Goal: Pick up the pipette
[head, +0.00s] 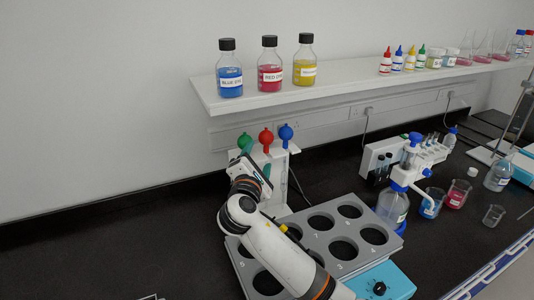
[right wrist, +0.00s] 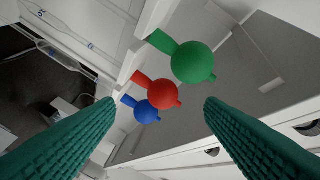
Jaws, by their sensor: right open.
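Three pipettes hang on a white stand at the wall, with a green bulb (head: 244,140), a red bulb (head: 266,137) and a blue bulb (head: 286,132). My right gripper (head: 246,158) is at the stand's left side, close to the green bulb, and partly hides the stand. In the right wrist view its two teal fingers are apart with nothing gripped. There the red bulb (right wrist: 157,94) and blue bulb (right wrist: 146,112) appear between the fingertips, and the green bulb (right wrist: 193,62) lies beyond them, upper right. Contact cannot be told. My left gripper is not seen.
A shelf (head: 350,82) with dye bottles overhangs the stand. A grey rack (head: 300,212) with round holes lies in front, under my right arm. A blue-capped wash bottle (head: 393,203) and beakers (head: 457,193) stand right. The left countertop (head: 90,250) is clear.

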